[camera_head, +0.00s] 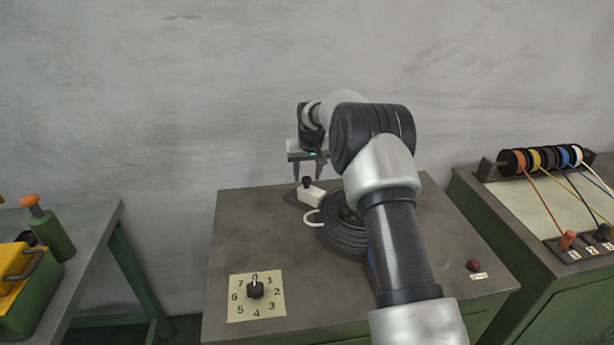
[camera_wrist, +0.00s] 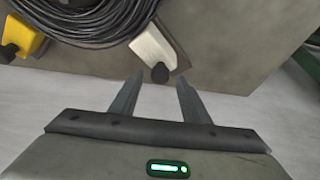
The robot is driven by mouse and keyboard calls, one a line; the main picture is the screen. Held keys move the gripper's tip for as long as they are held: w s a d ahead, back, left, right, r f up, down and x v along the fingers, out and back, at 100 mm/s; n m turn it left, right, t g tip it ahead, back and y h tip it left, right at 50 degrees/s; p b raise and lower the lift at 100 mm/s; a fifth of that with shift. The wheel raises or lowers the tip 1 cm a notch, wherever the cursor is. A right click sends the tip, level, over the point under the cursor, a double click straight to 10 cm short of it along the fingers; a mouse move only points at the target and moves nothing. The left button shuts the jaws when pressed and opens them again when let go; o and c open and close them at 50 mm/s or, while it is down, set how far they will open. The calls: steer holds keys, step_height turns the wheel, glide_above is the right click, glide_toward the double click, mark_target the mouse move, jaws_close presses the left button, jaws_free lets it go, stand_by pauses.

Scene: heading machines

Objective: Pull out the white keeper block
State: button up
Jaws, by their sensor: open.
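The white keeper block (camera_head: 311,195) sits on a dark plate near the back edge of the middle green bench, with a black knob on top. It also shows in the wrist view (camera_wrist: 152,47), with its black knob (camera_wrist: 160,72) toward my gripper. My gripper (camera_head: 307,178) is open and empty, pointing down at the block. In the wrist view its two fingers (camera_wrist: 158,88) lie on either side of the knob's line, apart from it. Whether the fingertips are at knob height I cannot tell.
A coil of black cable (camera_head: 343,238) lies right beside the block, partly hidden by my arm. A numbered dial (camera_head: 255,290) is at the bench front left, and a red button (camera_head: 473,265) at right. A yellow block with a black knob (camera_wrist: 20,38) stands beyond the coil.

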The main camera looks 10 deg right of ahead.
steer(key=shift+w+f, duration=0.25)
steer(key=shift+f, duration=0.4)
jaws_close()
steer(key=w+a+p, duration=0.1)
steer(key=w+a, duration=0.2)
steer(key=a, duration=0.1)
steer(key=shift+w+r+p, duration=0.15)
steer(key=shift+w+p, duration=0.15)
steer(key=shift+w, duration=0.1)
jaws_free()
